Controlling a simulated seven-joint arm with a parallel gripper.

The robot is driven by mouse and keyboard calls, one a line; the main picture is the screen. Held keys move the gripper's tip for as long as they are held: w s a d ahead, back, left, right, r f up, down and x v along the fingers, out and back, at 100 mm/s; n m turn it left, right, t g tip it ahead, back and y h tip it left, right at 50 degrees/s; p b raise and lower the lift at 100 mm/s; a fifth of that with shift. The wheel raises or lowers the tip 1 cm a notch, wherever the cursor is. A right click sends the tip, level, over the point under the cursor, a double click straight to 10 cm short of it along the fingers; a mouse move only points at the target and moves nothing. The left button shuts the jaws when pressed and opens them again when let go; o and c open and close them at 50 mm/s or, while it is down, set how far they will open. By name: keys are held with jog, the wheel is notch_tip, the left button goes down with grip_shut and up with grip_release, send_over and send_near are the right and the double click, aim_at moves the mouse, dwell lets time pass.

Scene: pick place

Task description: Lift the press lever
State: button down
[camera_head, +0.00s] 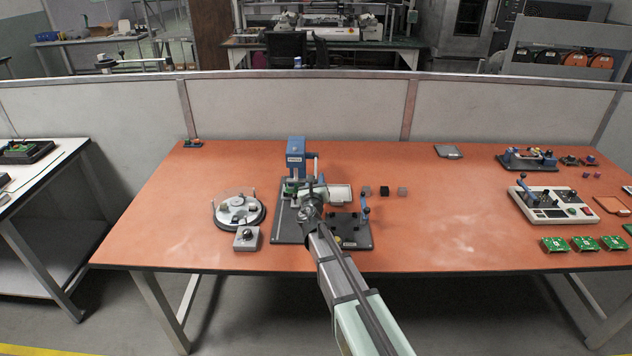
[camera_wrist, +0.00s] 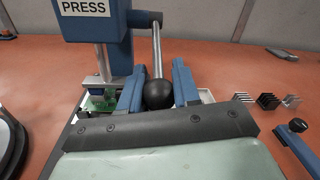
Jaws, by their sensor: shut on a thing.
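The blue press (camera_head: 296,153) stands on a dark base plate (camera_head: 284,232) near the middle of the orange table. In the wrist view the press head (camera_wrist: 92,20) is at the upper left, with a "PRESS" label. The press lever (camera_wrist: 157,52) is a grey metal rod that runs down to a black ball knob (camera_wrist: 158,93). My gripper (camera_wrist: 158,88) has its two blue fingers on either side of the knob and is shut on it. In the head view my gripper (camera_head: 312,196) is in front of the press, and the knob is hidden there.
A green circuit board (camera_wrist: 103,98) sits under the press head. A small fixture with a blue handle (camera_head: 365,205) stands right of my gripper. A round device with a clear cover (camera_head: 238,210) is to the left.

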aim_at(316, 179)
jog(key=shift+r, duration=0.2)
jog(key=shift+s+r+g, duration=0.15)
jog(key=shift+r+g, duration=0.55)
jog(key=shift+g, duration=0.05)
jog(key=shift+s+r+g, duration=0.15)
jog(key=shift+r+g, duration=0.5)
jog(key=shift+g, duration=0.1)
jog(key=shift+r, duration=0.35)
jog(key=shift+w+r, duration=0.2)
jog(key=shift+r, duration=0.7)
jog(key=shift+w+r, duration=0.15)
jog(key=shift+r, duration=0.75)
jog(key=shift+w+r, duration=0.45)
jog(key=shift+r, duration=0.35)
jog(key=shift+w+r, duration=0.4)
jog(key=shift+r, duration=0.4)
jog(key=shift+d+f, duration=0.1)
